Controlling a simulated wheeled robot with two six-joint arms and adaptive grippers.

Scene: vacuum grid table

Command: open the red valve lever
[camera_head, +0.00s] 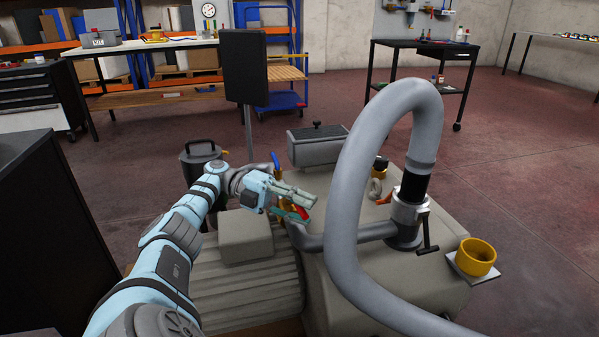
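The red valve lever (303,212) shows as a small red patch on the pipework, mostly hidden by my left gripper. My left gripper (307,208) reaches in from the left, above the grey pump. Its fingers are spread apart, and the red patch shows between the fingertips. I cannot tell whether the fingers touch the lever. My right gripper is not in view.
A blue lever (276,163) stands just behind my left gripper. A thick grey hose (345,180) arches up on the right of the lever. An orange-red handle (384,200) and a yellow cup (477,257) are farther right. A dark panel (245,66) stands behind.

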